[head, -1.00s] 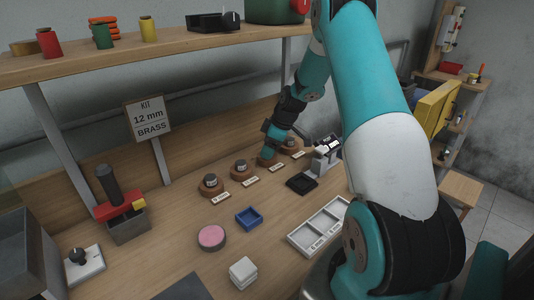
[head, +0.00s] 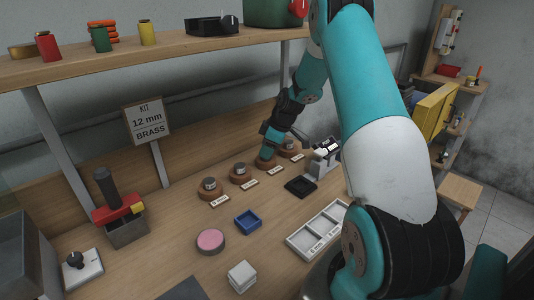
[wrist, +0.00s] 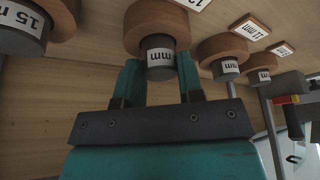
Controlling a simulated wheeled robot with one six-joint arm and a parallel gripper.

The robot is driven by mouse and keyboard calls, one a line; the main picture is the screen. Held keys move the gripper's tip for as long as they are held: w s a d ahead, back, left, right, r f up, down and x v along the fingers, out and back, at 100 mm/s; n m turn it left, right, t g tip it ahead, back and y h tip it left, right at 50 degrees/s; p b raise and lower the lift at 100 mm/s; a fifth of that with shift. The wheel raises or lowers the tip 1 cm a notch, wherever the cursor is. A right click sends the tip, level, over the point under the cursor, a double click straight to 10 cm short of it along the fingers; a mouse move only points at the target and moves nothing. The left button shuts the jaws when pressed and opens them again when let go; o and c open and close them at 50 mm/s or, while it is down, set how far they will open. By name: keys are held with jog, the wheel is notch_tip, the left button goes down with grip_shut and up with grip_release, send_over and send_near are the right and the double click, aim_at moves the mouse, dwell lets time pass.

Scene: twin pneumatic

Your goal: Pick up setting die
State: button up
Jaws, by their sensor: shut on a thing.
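My gripper (wrist: 160,82) is shut on a grey cylindrical setting die (wrist: 160,57) with a white label. Only "mm" reads on the label; its number is hidden. One finger lies on each side of the die. The die meets a round wooden holder (wrist: 155,18); I cannot tell whether it is raised at all. In the head view my gripper (head: 268,152) reaches down to the third holder from the left (head: 265,163), and its die is hidden there. Other dies stand in holders: two to the left (head: 209,184) (head: 239,169) and one to the right (head: 290,143).
Number cards lie before the holders. A black tray (head: 300,187) and a grey device (head: 326,157) are to the right. A blue tray (head: 248,219), pink disc (head: 210,241), white block (head: 242,276) and compartment tray (head: 318,230) lie in front. A shelf (head: 180,58) runs above.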

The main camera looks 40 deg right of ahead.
jog(key=v, duration=0.1)
jog(key=b+v, duration=0.1)
jog(key=shift+s+a+r, duration=0.25)
jog(key=shift+r, duration=0.05)
jog(key=s+b, duration=0.1)
jog(key=s, duration=0.4)
jog(key=s+b, duration=0.1)
jog(key=s, duration=0.5)
jog(key=s+a+b, duration=0.1)
jog(key=s, duration=0.5)
jog(key=shift+r, duration=0.1)
